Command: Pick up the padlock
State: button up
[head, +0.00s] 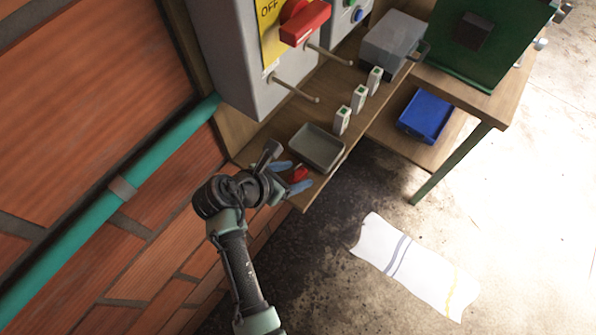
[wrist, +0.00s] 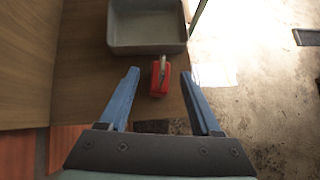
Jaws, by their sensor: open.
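The red padlock (wrist: 159,80) lies on the wooden shelf (wrist: 86,80), close to the near side of a grey tray. Its metal shackle points toward the tray in the wrist view. In the head view the padlock (head: 299,174) shows partly beside the fingers. My gripper (wrist: 158,88) is open, with its blue fingers spread left and right of the padlock and a gap on each side. In the head view my gripper (head: 290,178) is at the shelf's near end. I cannot tell its exact height over the shelf.
The grey tray (head: 317,148) stands just beyond the padlock. Small white-green blocks (head: 342,121) stand farther along the shelf. Two pegs (head: 296,90) jut from the grey switch box (head: 228,55) above. A white cloth (head: 414,265) lies on the floor. The wall is at left.

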jog(key=shift+x, duration=1)
grip_shut()
